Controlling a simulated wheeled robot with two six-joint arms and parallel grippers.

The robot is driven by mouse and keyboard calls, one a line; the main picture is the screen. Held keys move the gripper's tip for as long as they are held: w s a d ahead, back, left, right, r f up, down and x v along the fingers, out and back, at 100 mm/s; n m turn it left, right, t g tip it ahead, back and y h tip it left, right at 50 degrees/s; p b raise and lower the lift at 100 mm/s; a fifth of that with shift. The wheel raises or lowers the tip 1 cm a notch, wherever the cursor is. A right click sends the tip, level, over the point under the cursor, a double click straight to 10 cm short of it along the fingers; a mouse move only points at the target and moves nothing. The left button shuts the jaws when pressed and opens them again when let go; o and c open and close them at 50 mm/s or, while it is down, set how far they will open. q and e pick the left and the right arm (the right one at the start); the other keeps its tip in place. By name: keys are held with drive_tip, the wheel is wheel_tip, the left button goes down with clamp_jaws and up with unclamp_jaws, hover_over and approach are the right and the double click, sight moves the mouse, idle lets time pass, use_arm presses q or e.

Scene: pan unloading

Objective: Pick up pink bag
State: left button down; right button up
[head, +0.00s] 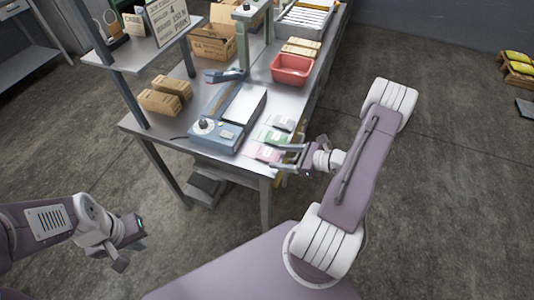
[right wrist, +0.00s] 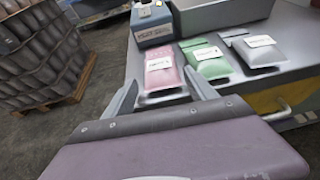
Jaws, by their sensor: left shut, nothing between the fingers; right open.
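The pink bag (head: 266,153) lies flat at the near right corner of the metal workbench, with a white label on it. It also shows in the right wrist view (right wrist: 162,76), left of a green bag (right wrist: 206,62) and a grey bag (right wrist: 262,52). My right gripper (head: 279,157) is open at the bench's edge by the pink bag. In the right wrist view its fingers (right wrist: 160,86) point at the bag, one to each side, with nothing held. I cannot tell whether they touch it. My left gripper (head: 140,231) is shut and empty, low over the floor, away from the bench.
A blue-grey sealing machine (head: 228,115) stands left of the bags on the bench (head: 180,134). A red bin (head: 291,69) and cardboard boxes (head: 165,96) sit further back. A stacked pallet (right wrist: 42,55) shows at left in the right wrist view. The floor on the right is largely clear.

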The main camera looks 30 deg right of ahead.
drive_tip(key=x, duration=0.2)
drive_tip(key=shift+w+f, duration=0.2)
drive_tip(key=shift+w, duration=0.1)
drive_tip(key=shift+s+r, duration=0.1)
drive_tip(key=shift+c, duration=1.3)
drive_tip(key=c, duration=1)
drive_tip(key=shift+o, duration=0.2)
drive_tip(key=r, duration=0.2)
drive_tip(key=d+r, duration=0.1)
drive_tip(key=r, duration=0.1)
drive_tip(key=shift+r, duration=0.25)
drive_tip(key=w+d+r+b, duration=0.1)
drive_tip(key=w+d+r, duration=0.1)
drive_tip(key=d+r, duration=0.4)
drive_tip(key=d, duration=0.4)
drive_tip(key=shift+d+r, duration=0.25)
